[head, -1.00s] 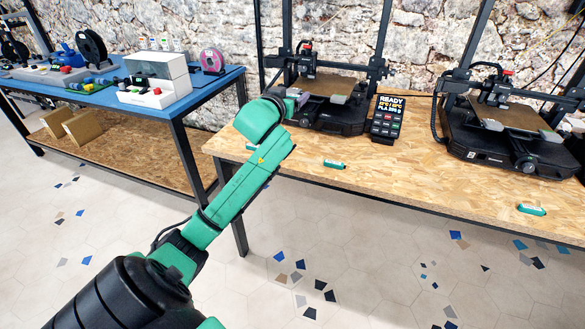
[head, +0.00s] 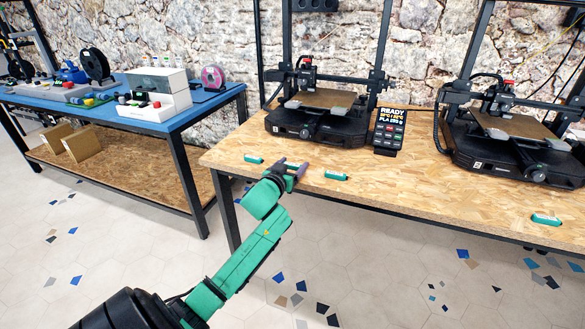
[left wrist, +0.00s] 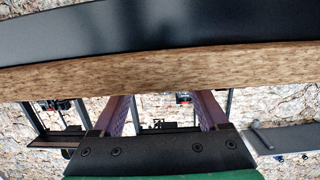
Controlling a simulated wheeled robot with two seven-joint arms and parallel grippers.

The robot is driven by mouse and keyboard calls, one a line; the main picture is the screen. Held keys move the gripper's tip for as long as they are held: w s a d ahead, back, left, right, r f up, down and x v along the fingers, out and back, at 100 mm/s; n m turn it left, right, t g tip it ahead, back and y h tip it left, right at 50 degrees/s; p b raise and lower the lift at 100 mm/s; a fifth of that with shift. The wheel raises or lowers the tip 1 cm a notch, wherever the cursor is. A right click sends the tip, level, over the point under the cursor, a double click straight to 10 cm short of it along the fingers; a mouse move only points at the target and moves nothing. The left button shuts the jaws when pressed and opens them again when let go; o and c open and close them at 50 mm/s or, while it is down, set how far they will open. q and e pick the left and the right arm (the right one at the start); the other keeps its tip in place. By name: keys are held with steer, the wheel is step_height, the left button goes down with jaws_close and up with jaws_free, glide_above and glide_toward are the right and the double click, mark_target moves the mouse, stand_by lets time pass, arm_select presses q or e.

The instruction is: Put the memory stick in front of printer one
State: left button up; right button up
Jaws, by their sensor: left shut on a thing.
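My left gripper (head: 293,168) is over the front part of the wooden table, in front of the left printer (head: 318,122). Its two purple-grey fingers point toward the printers. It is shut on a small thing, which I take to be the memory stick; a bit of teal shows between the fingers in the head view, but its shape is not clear. In the left wrist view the fingers (left wrist: 163,108) stand apart and the held thing cannot be made out. Similar teal sticks lie on the table at the left (head: 254,159), middle (head: 336,175) and right (head: 546,219). My right gripper is out of view.
A keypad with a READY display (head: 389,131) stands between the left printer and the right printer (head: 510,140). The wooden table (head: 440,190) is bare along much of its front. A blue table (head: 205,108) with spools and boxes stands at the left.

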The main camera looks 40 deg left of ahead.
arm_select(q)
steer(key=o, duration=1.2)
steer(key=shift+r, duration=0.1)
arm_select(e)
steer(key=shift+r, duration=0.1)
arm_select(q)
steer(key=shift+s+d, duration=0.1)
steer(key=shift+s, duration=0.1)
steer(key=p+v, duration=0.1)
steer(key=v, duration=1)
steer(key=shift+s, duration=0.35)
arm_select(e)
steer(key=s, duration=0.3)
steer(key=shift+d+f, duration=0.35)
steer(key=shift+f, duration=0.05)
